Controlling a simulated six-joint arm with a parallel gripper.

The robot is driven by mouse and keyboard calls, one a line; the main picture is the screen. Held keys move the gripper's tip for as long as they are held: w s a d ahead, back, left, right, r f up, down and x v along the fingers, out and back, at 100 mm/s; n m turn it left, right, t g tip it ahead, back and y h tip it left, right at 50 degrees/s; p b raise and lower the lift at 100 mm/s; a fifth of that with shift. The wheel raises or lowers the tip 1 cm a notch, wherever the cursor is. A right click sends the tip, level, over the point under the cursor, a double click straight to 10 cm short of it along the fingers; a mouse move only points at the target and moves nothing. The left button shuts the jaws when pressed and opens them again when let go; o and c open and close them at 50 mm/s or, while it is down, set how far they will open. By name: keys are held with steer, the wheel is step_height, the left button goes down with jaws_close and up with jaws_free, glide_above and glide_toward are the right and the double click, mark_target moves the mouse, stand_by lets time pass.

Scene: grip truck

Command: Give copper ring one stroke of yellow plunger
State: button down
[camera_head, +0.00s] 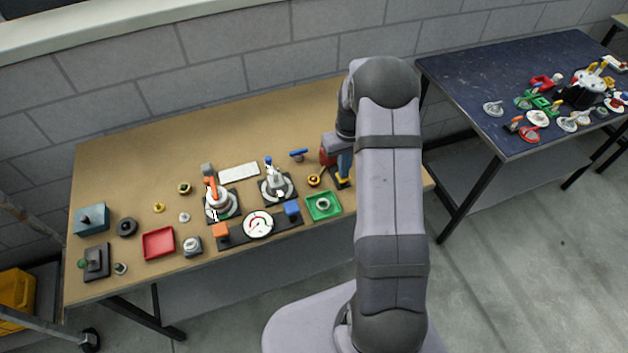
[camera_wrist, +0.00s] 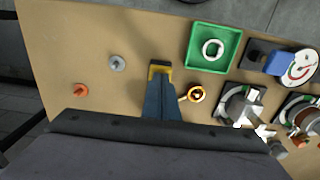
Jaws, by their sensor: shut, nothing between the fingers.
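My gripper (camera_head: 344,172) is shut and empty, its blue fingers pointing down near the right part of the brown table. In the wrist view the fingers (camera_wrist: 159,88) end over or against a yellow part, which I take for the yellow plunger (camera_wrist: 159,67), on a black base. The plunger also shows in the head view (camera_head: 344,181); I cannot tell whether the fingers touch it. An orange-yellow ring with a dark inside, perhaps the copper ring (camera_head: 314,180), lies just left of the plunger; in the wrist view the ring (camera_wrist: 196,94) is right of the fingers.
A green tray (camera_head: 335,213) holding a pale ring stands towards the table's front edge. A red object (camera_head: 326,156) and a blue-topped piece (camera_head: 299,153) are behind. Dial and lever devices stand left. In the wrist view, orange (camera_wrist: 80,90) and grey (camera_wrist: 117,63) knobs stand left.

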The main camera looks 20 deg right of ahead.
steer(key=shift+r+p, duration=1.1)
steer(key=shift+r, duration=0.45)
steer(key=shift+r, duration=0.1)
steer(key=shift+r+p, duration=1.9)
steer(key=shift+r, duration=0.55)
